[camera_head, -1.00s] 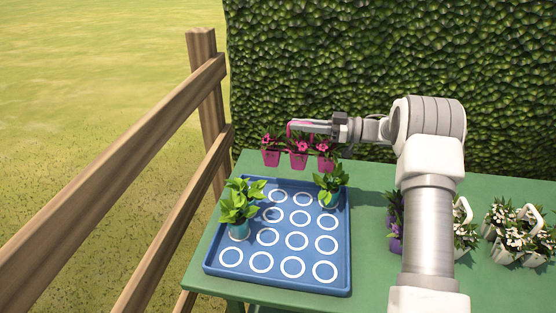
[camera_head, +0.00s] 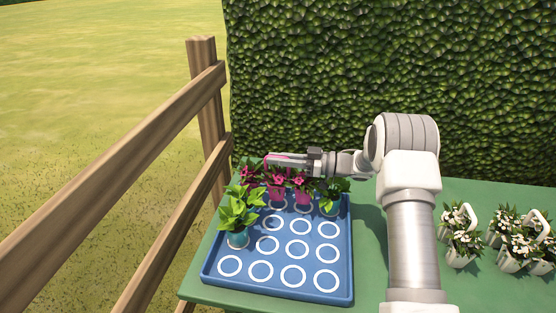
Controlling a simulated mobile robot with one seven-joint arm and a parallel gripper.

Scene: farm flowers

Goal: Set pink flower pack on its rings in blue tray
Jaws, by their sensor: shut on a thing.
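The pink flower pack (camera_head: 278,192) has pink pots in a row with pink blooms and a pink handle. My gripper (camera_head: 283,161) is shut on its handle. The pack is over the back row of the blue tray (camera_head: 349,255), between two green plants. Its leftmost pot is mostly hidden behind leaves. I cannot tell whether the pots touch the tray. White rings (camera_head: 293,277) show empty in the front and middle of the tray.
A green plant in a teal pot (camera_head: 238,238) stands at the tray's left. Another green plant (camera_head: 331,195) stands at the back right corner. White flower packs (camera_head: 515,245) are on the green table (camera_head: 385,205) at right. A wooden fence (camera_head: 205,95) and a hedge (camera_head: 400,60) border the table.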

